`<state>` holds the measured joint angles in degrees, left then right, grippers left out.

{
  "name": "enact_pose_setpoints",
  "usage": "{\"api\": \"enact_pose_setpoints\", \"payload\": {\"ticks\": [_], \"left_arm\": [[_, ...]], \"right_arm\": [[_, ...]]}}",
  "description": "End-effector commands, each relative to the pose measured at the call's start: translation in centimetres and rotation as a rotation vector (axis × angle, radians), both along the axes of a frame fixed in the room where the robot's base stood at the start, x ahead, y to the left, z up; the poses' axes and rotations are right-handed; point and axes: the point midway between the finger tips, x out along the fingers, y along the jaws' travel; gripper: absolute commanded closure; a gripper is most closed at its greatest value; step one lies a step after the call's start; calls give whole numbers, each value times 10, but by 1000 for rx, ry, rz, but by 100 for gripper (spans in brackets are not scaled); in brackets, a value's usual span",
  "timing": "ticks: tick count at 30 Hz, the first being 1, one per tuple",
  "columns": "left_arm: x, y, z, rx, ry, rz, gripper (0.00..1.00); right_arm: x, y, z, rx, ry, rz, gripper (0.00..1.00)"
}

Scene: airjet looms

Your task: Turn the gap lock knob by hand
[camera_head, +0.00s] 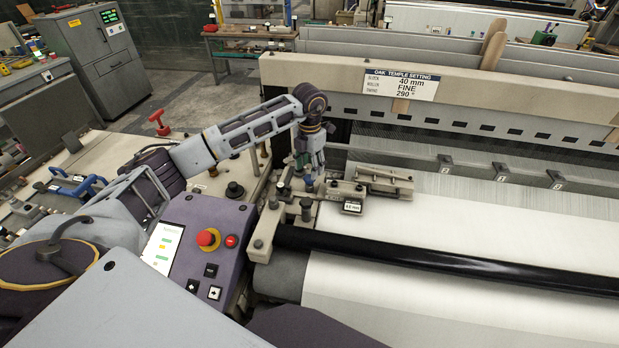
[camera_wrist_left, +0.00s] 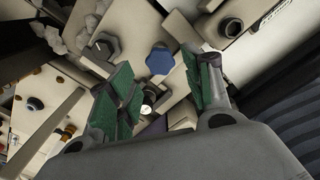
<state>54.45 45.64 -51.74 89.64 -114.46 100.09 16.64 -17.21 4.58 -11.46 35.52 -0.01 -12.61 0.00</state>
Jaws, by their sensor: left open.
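My left gripper (camera_head: 309,163) points down over the small block assembly at the left end of the loom's cloth. In the left wrist view its two green-padded fingers (camera_wrist_left: 163,74) are spread apart and empty. A blue faceted knob (camera_wrist_left: 160,59) shows between the fingertips, beyond them; I cannot tell whether they touch it. A dark hexagonal knob (camera_wrist_left: 103,46) with a light mark lies to its left, and a round dark knob (camera_wrist_left: 231,27) to the upper right. No label tells which is the gap lock knob. My right gripper is not in view.
A small tag (camera_head: 352,207) sits right of the block. A long black roller (camera_head: 450,268) crosses in front over white cloth (camera_head: 430,225). A control panel (camera_head: 205,245) with a red button stands at left. A beam (camera_head: 500,92) with a temple setting sign is behind.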

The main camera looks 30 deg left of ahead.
Motion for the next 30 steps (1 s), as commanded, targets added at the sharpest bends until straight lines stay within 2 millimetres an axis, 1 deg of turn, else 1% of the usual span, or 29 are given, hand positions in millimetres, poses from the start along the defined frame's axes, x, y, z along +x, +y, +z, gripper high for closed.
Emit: {"api": "enact_pose_setpoints", "payload": {"ticks": [1, 17, 20, 30], "left_arm": [[0, 0, -6, 0, 1, 0, 50], [0, 0, -44, -1, 0, 0, 50], [0, 0, -42, 0, -1, 0, 50], [0, 0, -44, 0, 0, 0, 50]], "right_arm": [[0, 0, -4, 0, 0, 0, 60], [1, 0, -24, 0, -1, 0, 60], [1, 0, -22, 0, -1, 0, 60], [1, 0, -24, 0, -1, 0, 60]]}}
